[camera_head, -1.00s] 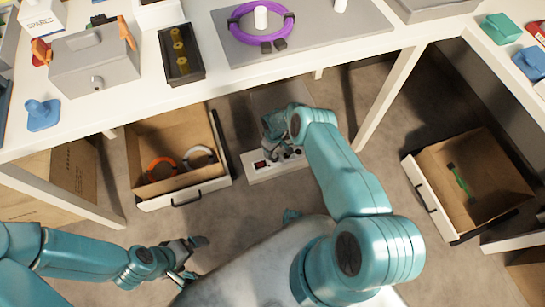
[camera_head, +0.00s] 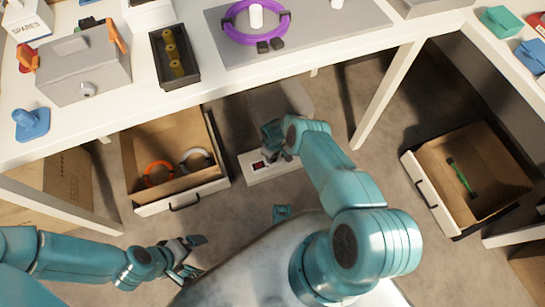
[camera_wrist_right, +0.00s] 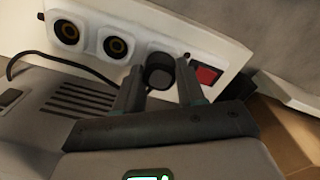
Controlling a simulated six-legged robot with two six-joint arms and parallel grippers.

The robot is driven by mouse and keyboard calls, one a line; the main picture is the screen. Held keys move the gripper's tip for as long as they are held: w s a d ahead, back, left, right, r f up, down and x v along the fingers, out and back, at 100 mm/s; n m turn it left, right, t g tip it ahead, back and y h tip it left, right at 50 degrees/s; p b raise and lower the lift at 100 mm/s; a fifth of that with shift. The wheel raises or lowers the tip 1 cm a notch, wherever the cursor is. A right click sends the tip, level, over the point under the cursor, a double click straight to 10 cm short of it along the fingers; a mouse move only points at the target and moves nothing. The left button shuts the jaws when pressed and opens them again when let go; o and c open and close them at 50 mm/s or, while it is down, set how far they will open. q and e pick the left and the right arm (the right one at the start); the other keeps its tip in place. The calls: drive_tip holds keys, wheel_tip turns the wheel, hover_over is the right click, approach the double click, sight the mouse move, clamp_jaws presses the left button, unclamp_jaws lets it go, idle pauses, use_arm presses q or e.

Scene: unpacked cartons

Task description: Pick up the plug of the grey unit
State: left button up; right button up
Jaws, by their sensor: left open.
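In the right wrist view the white panel (camera_wrist_right: 225,48) has round sockets and a red switch (camera_wrist_right: 207,75). The dark plug (camera_wrist_right: 158,72) sits at the socket nearest the switch. My right gripper (camera_wrist_right: 160,75) has one finger on each side of the plug, close against it. In the head view my right gripper (camera_head: 277,150) covers part of the panel and hides the plug. My left gripper (camera_head: 192,257) is open and empty, low at the left.
An open drawer (camera_head: 183,198) with an orange and a white ring is left of the unit. Another drawer (camera_head: 440,207) with a green item is at the right. The table edge (camera_head: 215,83) overhangs the unit, and a table leg (camera_head: 385,95) stands right of it.

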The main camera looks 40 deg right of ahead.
clamp_jaws()
wheel_tip(320, 180, up, 9)
drive_tip(key=p, duration=0.5)
drive_tip(key=shift+p, duration=0.35)
drive_tip(key=shift+r, duration=0.45)
